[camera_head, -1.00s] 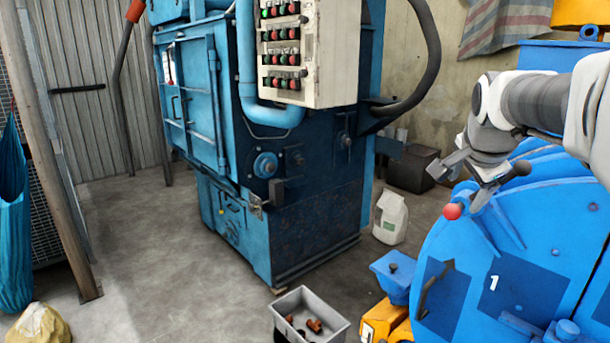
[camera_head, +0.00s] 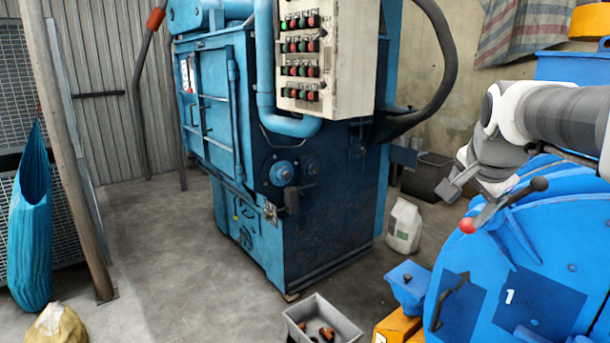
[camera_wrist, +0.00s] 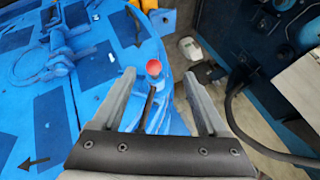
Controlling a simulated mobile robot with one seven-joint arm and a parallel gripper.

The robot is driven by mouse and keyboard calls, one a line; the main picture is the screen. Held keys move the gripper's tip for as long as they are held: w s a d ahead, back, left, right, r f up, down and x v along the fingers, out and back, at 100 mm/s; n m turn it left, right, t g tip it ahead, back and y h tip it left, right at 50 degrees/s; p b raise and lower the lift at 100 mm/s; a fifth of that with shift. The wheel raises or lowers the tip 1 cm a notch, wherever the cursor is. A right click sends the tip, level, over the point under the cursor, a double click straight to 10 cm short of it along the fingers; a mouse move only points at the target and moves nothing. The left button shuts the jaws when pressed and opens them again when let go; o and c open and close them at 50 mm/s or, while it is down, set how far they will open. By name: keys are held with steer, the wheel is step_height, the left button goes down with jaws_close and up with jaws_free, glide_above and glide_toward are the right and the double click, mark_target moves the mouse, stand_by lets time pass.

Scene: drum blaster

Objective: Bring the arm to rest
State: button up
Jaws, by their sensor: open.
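My gripper (camera_head: 468,192) is at the right of the head view, just above the blue drum (camera_head: 535,270) marked "1". In the wrist view the two fingers of my gripper (camera_wrist: 160,88) are spread apart with nothing held between them. A red ball knob (camera_wrist: 153,68) on a dark rod shows beyond and between the fingertips. The same red knob (camera_head: 467,226) is just below my gripper in the head view. I cannot tell how far the fingers are from the knob and rod.
A large blue machine (camera_head: 330,215) with a button panel (camera_head: 318,60) stands in the middle. A blue sack (camera_head: 30,235) hangs at the left. The left-hand floor is mostly clear.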

steer(key=s+a+f+n+y, duration=0.2)
steer(key=s+a+n, duration=0.25)
steer(key=a, duration=0.45)
steer(key=s+a+f+n+g, duration=0.1)
steer(key=s+a+f+n, duration=0.2)
steer(key=s, duration=0.5)
steer(key=s+a+f+n+p, duration=0.1)
steer(key=s+a+f+n, duration=0.2)
steer(key=s+f+n, duration=0.2)
steer(key=s+n, duration=0.1)
steer(key=s, duration=0.1)
steer(key=shift+s+a+f+n+g+y, duration=0.3)
steer(key=shift+s+a+n+g+y, duration=0.05)
steer(key=shift+g+y, duration=0.05)
